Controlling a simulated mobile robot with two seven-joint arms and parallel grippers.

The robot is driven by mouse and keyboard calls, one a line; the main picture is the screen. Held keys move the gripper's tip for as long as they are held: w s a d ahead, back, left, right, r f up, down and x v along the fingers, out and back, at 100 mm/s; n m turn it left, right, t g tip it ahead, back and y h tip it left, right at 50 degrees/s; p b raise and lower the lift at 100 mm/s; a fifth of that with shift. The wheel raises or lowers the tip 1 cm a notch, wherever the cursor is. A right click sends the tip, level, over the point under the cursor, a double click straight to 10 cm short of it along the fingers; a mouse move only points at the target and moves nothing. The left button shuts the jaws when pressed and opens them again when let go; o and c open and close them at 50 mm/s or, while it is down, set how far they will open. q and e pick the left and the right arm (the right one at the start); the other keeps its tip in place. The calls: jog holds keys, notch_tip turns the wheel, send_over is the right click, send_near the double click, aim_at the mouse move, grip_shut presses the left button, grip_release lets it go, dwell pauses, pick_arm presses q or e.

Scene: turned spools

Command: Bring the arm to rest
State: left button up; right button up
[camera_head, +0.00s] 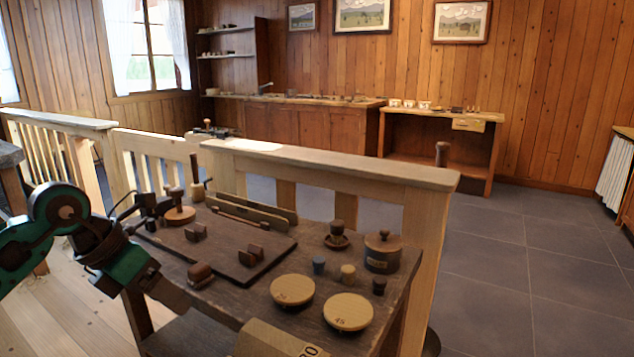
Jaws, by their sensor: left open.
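My left arm, green and black, comes in from the left beside the workbench (222,301). My left gripper (170,291) is at its dark lower end, low by the bench's left edge; its fingers are hard to make out against the dark wood. It is open, and I see nothing held in it. A small brown turned piece (200,272) lies close to its right, apart from it as far as I can tell.
A dark board (225,248) with small wooden holders lies on the bench. Two round pale discs (348,312), a lidded brown pot (382,254) and several small spools (319,264) stand to the right. A wooden railing (330,166) runs behind; grey floor is clear at right.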

pick_arm(q)
jog(key=s+d+r+n+t+h+p, duration=0.25)
jog(key=d+n+h, duration=0.25)
jog(key=d+h, duration=0.25)
jog(key=s+d+r+n+t+h+p, duration=0.2)
jog(key=d+r+n+h+p, duration=0.25)
jog(key=d, duration=0.45)
jog(key=s+a+f+n+t+y+p, duration=0.15)
jog(key=a+f+n+t+y, duration=0.3)
jog(key=n, duration=0.65)
jog(key=a+f+n+t+y+p, duration=0.35)
jog(key=f+n+t+y, duration=0.2)
jog(key=n, duration=0.65)
jog(key=s+a+f+n+g+y+p, duration=0.1)
jog(key=s+f+n+g+y, duration=0.4)
jog(key=s+f, duration=0.7)
jog(key=shift+a+f+n+g, duration=0.35)
jog(key=shift+a+n+g, duration=0.45)
jog(key=shift+n+g, duration=0.35)
pick_arm(e)
notch_tip(320, 180, up, 10)
jog(key=d+h, duration=0.1)
jog(key=d, duration=0.2)
jog(key=shift+s, duration=0.25)
jog(key=shift+a+f, duration=0.1)
jog(key=shift+a, duration=0.05)
